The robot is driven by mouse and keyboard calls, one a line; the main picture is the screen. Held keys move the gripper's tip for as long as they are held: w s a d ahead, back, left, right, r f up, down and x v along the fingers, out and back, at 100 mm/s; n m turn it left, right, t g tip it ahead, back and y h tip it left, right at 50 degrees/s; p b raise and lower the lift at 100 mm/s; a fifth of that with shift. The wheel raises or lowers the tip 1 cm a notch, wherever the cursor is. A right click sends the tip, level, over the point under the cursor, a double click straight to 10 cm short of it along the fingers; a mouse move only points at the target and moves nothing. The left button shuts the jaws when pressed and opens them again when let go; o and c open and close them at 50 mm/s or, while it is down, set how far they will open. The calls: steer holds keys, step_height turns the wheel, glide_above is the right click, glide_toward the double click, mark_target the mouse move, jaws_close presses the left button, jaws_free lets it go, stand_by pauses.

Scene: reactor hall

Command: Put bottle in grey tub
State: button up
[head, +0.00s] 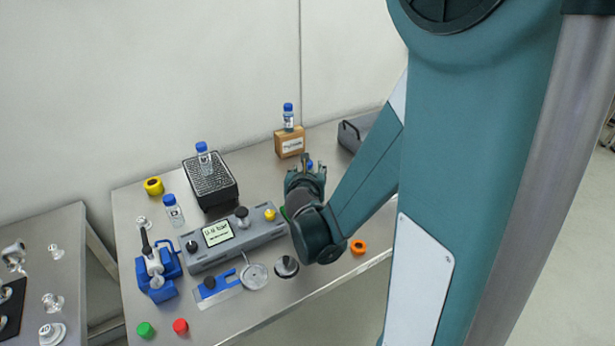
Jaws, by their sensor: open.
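Several clear bottles with blue caps stand on the steel table. One bottle (174,212) stands at the left on the tabletop, one (204,160) on top of a black mesh-topped box (211,188), and one (288,119) on a small brown box (290,143). My gripper (308,165) is open over the table's middle, pointing away from the camera. A small blue patch shows between its fingers, perhaps another bottle's cap; the rest is hidden. A dark grey container (349,136) at the back right, partly hidden by my arm, may be the grey tub; its inside is not visible.
A wall stands behind the table.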

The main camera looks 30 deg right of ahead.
steer(key=c, duration=1.1)
steer(key=shift+r, duration=0.15)
steer(key=shift+r+p, duration=1.7)
steer(key=shift+r, duration=3.15)
